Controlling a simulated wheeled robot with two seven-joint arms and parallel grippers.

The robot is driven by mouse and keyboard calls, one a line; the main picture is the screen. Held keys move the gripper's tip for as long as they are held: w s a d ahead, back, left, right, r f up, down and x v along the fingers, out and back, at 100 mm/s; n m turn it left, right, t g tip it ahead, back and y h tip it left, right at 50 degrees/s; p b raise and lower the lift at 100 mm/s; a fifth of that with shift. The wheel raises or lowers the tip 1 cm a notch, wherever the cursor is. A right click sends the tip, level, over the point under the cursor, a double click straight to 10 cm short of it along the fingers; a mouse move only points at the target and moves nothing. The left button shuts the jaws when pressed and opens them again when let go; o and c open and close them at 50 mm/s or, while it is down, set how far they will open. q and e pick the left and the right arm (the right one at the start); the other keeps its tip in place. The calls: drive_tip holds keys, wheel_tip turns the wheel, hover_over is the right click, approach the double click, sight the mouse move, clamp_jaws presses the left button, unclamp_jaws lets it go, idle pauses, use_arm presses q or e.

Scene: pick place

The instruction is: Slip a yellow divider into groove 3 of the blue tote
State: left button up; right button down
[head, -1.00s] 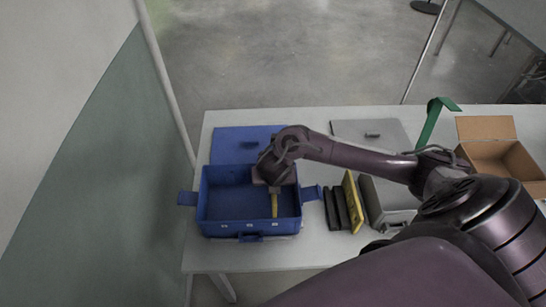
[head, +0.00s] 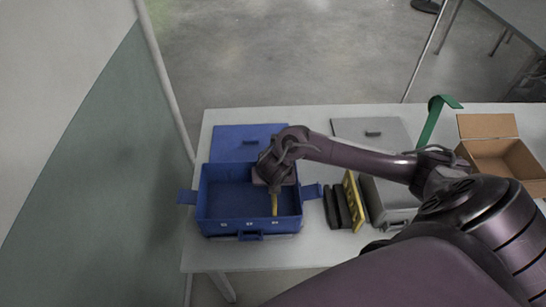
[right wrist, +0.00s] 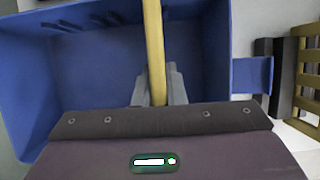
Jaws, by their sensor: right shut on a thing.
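The blue tote (head: 220,228) stands open on the table, left of centre, with a handle flap on each side. My right gripper (head: 273,190) is inside the tote's outline, toward its right part, pointing down. It is shut on a yellow divider (head: 274,205), which is seen edge-on and stands upright in the tote. In the right wrist view the divider (right wrist: 154,50) runs away between the grey fingers (right wrist: 157,88), with the blue tote (right wrist: 90,62) around it. The divider's lower edge and the groove under it are hidden. My left gripper is not in view.
Right of the tote stand dark dividers (head: 338,207) and another yellow divider (head: 353,200), beside a grey case (head: 388,205). A blue lid (head: 235,143) lies behind the tote. A cardboard box (head: 500,160) and a green strap-like piece (head: 432,120) are at the right.

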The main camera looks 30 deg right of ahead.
drive_tip(key=shift+f+b, duration=1.1)
drive_tip(key=shift+f, duration=0.2)
drive_tip(key=c, duration=1.4)
unclamp_jaws()
drive_tip(key=c, duration=0.3)
drive_tip(key=shift+r, duration=0.15)
wheel_tip(320, 180, up, 8)
drive_tip(key=p, duration=0.8)
drive_tip(key=shift+f, duration=0.2)
